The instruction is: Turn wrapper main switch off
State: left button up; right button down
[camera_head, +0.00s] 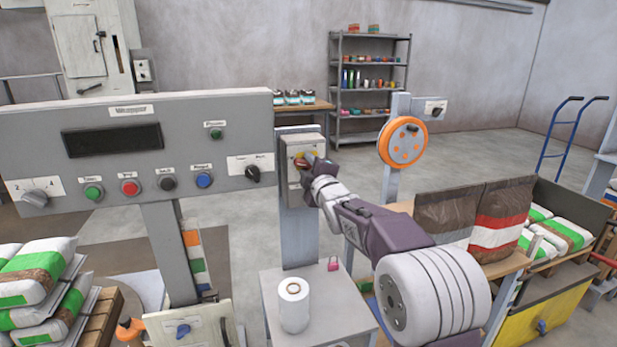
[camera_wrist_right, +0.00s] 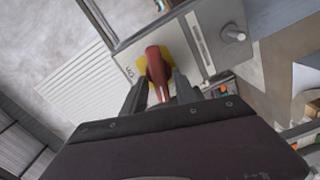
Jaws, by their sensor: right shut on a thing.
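The main switch is a red rotary handle on a yellow plate (camera_head: 313,154), mounted on a grey box (camera_head: 293,146) on a post right of the wrapper panel (camera_head: 60,148). In the right wrist view the red handle (camera_wrist_right: 156,66) stands out from its yellow plate, with lettering beside it that I cannot read surely. My right gripper (camera_head: 305,164) reaches the switch, and its two fingers (camera_wrist_right: 160,92) are shut on the red handle, one on each side. In the head view the gripper hides part of the handle. My left gripper is not in view.
A small table (camera_head: 268,290) with a white roll (camera_head: 293,305) and a pink padlock (camera_head: 333,264) stands below the arm. Stacked bags (camera_head: 35,275) lie at left, and brown bags (camera_head: 500,225) stand at right.

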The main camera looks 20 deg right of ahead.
jog(key=shift+f+n+b, duration=0.15)
jog(key=shift+n+b, duration=1.25)
jog(key=shift+n, duration=0.2)
jog(key=c, duration=1.3)
grip_release()
jog(key=s+b, duration=0.1)
jog(key=s, duration=0.8)
jog(key=shift+d, duration=0.1)
